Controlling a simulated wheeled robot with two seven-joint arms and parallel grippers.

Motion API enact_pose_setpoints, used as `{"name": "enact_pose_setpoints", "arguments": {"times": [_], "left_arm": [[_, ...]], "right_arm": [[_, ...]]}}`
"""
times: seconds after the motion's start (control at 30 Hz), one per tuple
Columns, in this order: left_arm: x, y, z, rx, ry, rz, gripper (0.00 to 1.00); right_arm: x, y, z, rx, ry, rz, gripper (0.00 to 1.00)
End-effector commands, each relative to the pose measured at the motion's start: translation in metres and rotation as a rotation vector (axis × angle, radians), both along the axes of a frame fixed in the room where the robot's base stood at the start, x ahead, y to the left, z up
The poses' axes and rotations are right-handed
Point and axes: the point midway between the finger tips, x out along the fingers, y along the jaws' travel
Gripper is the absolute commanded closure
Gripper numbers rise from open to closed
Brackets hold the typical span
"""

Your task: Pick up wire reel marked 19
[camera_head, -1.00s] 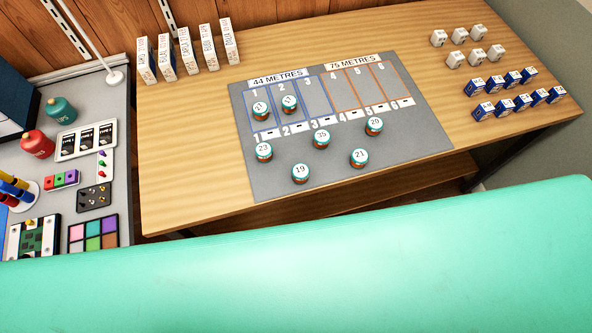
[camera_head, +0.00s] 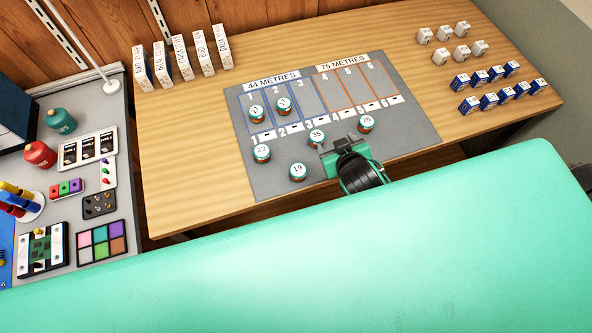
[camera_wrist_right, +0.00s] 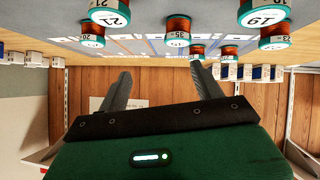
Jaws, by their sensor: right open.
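The wire reel marked 19 (camera_head: 297,172), copper with a teal rim and white numbered top, stands on the grey mat (camera_head: 270,185) near its front edge. In the right wrist view, which is upside down, it shows at the upper right (camera_wrist_right: 268,20). My right gripper (camera_head: 340,152) is over the mat's front, to the right of reel 19 and apart from it. In the wrist view its two fingers (camera_wrist_right: 160,78) are spread with nothing between them. Reel 21 (camera_wrist_right: 110,14) shows at the wrist view's upper left; my gripper hides it in the head view. My left gripper is not in view.
Reels 23 (camera_head: 262,153), 35 (camera_head: 317,138) and 20 (camera_head: 366,123) stand on the mat nearby. Two more reels (camera_head: 270,107) stand in slots 1 and 2. White and blue boxes (camera_head: 495,85) stand at the right. A teal surface (camera_head: 350,260) fills the front.

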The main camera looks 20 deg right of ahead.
Motion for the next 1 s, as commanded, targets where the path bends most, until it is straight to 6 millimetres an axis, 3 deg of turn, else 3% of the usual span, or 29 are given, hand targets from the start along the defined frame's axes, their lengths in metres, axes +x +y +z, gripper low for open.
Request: {"name": "enact_pose_setpoints", "arguments": {"times": [0.1,0.27,0.4,0.53,0.63,0.77,0.9,1.0], "left_arm": [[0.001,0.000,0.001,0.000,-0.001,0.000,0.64],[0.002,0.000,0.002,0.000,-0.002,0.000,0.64],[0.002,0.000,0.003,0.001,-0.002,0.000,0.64],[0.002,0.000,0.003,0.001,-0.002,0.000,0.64],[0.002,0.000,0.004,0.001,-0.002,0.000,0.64],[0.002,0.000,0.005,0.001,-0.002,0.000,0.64],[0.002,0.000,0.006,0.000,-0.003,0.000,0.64],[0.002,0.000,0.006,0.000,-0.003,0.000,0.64]], "right_arm": [[0.037,0.013,0.047,-0.009,-0.234,0.041,0.33],[0.071,0.052,0.127,-0.007,-0.593,0.184,0.33],[0.076,0.100,0.189,0.003,-0.862,0.393,0.33],[0.061,0.151,0.229,0.009,-1.048,0.645,0.33],[0.042,0.189,0.244,0.001,-1.137,0.871,0.33],[0.012,0.233,0.243,-0.030,-1.170,1.190,0.33],[-0.019,0.264,0.218,-0.101,-1.090,1.535,0.33],[-0.035,0.273,0.189,-0.177,-0.956,1.762,0.33]]}}
